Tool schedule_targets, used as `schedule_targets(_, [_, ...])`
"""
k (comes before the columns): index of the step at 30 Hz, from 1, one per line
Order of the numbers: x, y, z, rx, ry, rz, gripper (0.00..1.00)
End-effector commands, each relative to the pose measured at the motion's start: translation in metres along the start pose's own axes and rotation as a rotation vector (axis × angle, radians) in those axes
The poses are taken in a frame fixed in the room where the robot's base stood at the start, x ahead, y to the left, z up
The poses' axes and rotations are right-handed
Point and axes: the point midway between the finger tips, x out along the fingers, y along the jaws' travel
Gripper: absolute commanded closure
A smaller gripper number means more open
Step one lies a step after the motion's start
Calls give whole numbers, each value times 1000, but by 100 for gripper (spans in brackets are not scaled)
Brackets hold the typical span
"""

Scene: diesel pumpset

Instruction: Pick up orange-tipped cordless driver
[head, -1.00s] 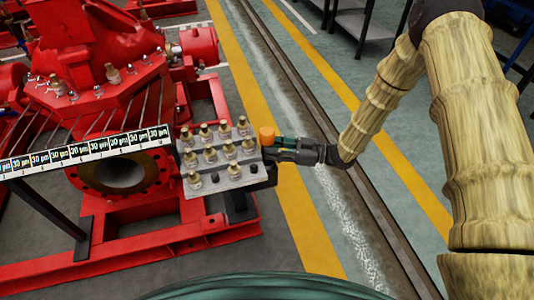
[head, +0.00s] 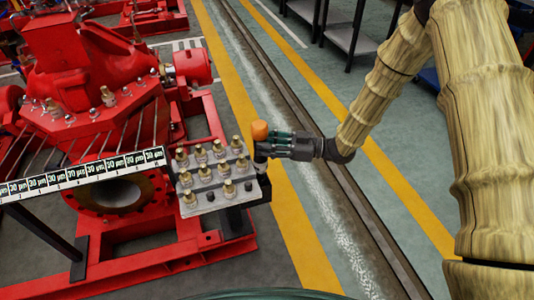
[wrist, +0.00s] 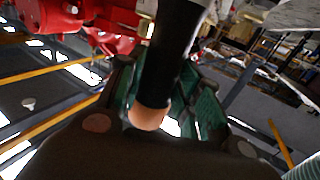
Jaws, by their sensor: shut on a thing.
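The cordless driver has an orange tip (head: 259,130) and a dark body below it, just beyond the right edge of the tray of brass fittings. In the wrist view the driver (wrist: 172,55) is a black cylinder with an orange end, between green-padded fingers. My gripper (head: 272,143) is shut on the driver from the right, just under the orange tip. The driver looks upright and raised above the black bracket (head: 250,192) at the tray's edge. Its lower end is hard to make out.
The grey tray (head: 212,202) holds several brass fittings, close left of the driver. A red pumpset (head: 110,70) and a strip of labels (head: 95,172) stand further left. The floor (head: 330,210) to the right is clear. Grey shelves (head: 360,28) stand at the back.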

Motion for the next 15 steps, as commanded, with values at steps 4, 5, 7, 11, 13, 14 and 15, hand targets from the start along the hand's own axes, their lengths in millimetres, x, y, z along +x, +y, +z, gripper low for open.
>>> schedule_targets(4, [0, 0, -44, -3, 2, 0, 100])
schedule_targets(5, [0, 0, -52, -4, 2, 0, 100])
schedule_targets(7, [0, 0, -69, -3, 2, 0, 100])
schedule_targets(11, [0, 0, -100, -4, 3, 0, 100])
schedule_targets(13, [0, 0, -115, -2, 3, 0, 100])
schedule_targets(14, [0, 0, -122, -3, 3, 0, 100])
schedule_targets(15, [0, 0, -129, -2, 3, 0, 100])
